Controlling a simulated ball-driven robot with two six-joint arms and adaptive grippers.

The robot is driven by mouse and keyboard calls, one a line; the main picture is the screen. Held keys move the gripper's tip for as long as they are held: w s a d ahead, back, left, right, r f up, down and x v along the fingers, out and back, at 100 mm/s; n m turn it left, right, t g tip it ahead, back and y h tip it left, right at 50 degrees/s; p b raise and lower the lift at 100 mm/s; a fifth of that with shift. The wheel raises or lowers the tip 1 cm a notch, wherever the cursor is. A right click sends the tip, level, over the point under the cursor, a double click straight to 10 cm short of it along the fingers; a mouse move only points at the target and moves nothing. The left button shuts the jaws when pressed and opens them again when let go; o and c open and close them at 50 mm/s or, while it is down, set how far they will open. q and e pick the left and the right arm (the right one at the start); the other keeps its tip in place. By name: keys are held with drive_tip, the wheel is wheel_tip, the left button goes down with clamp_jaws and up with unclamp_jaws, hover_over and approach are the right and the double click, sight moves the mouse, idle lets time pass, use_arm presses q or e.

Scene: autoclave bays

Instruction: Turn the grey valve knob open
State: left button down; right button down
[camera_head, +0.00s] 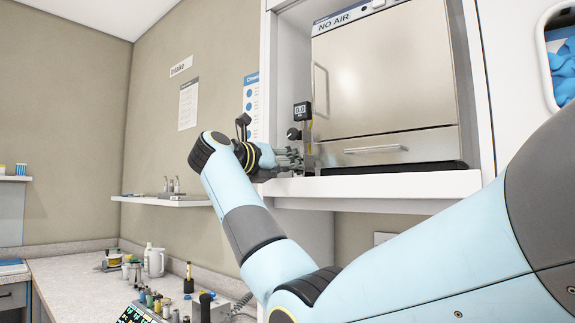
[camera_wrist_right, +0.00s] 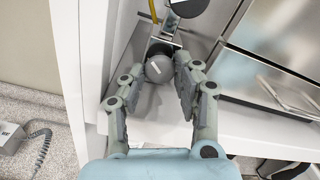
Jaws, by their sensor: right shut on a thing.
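The grey valve knob (camera_wrist_right: 159,68), round with a pale line across its face, sits between the fingertips of my right gripper (camera_wrist_right: 160,75) in the right wrist view. The gripper is shut on it, with the right finger against its side. The pale line runs at a slant. In the head view my right gripper (camera_head: 292,158) reaches the valve fitting at the left of the autoclave, and its fingers hide the knob. A small display reading 0.0 (camera_head: 302,110) stands above. My left gripper is not in view.
The autoclave (camera_head: 385,75) marked NO AIR stands on a white ledge (camera_head: 385,186), its door closed. A black round part (camera_head: 293,133) lies just above the gripper. A wall shelf (camera_head: 165,200) is at left. Below, a counter (camera_head: 75,290) holds bottles and a kettle.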

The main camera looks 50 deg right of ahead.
drive_tip(key=shift+r+n+p, duration=0.1)
drive_tip(key=shift+n+p, duration=0.2)
drive_tip(key=shift+n, duration=1.2)
drive_tip(key=c, duration=1)
unclamp_jaws()
